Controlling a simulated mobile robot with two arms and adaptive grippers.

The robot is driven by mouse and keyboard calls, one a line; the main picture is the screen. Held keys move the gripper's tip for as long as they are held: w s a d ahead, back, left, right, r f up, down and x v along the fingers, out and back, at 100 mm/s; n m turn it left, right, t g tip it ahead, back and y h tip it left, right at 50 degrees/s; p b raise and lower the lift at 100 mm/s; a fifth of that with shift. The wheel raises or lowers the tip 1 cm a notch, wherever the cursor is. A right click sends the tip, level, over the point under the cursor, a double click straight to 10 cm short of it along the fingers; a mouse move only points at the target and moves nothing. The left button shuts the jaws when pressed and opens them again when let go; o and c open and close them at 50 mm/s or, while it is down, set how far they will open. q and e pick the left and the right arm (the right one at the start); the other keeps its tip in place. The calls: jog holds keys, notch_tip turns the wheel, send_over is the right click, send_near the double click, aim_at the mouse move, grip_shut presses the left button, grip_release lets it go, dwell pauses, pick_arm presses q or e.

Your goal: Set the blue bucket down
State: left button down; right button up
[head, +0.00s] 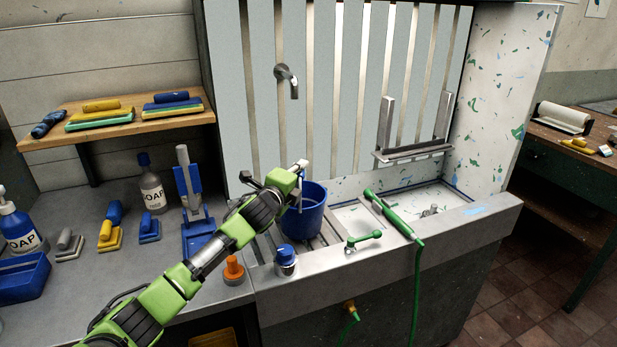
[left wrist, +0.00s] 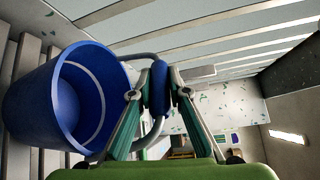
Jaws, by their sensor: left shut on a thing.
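The blue bucket (head: 309,222) is upright over the slatted left part of the sink in the head view. Whether its base touches the slats I cannot tell. My left gripper (head: 301,181) is at the bucket's rim, partly hiding it. In the left wrist view the open mouth of the bucket (left wrist: 70,100) fills the left side. There my left gripper (left wrist: 158,80) is shut on the blue grip of the bucket's handle (left wrist: 159,92). The inside of the bucket that shows looks empty. My right gripper is not in view.
A green hose wand (head: 388,214) lies across the sink's front edge (head: 445,231), beside a green tap lever (head: 363,239). A blue-capped jar (head: 286,262) and orange knob (head: 233,270) stand near the bucket. A wall spout (head: 288,79) is above. Soap bottles and brushes crowd the left counter.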

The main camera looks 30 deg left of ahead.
pick_arm(q)
jog(key=shift+f, duration=0.15)
jog(key=shift+f+b, duration=0.7)
jog(key=shift+f, duration=0.2)
jog(key=c, duration=1.8)
grip_release()
jog(key=shift+c, duration=0.2)
jog(key=s+d+r, duration=0.1)
jog(key=s, duration=1.1)
jog(key=shift+d, duration=0.25)
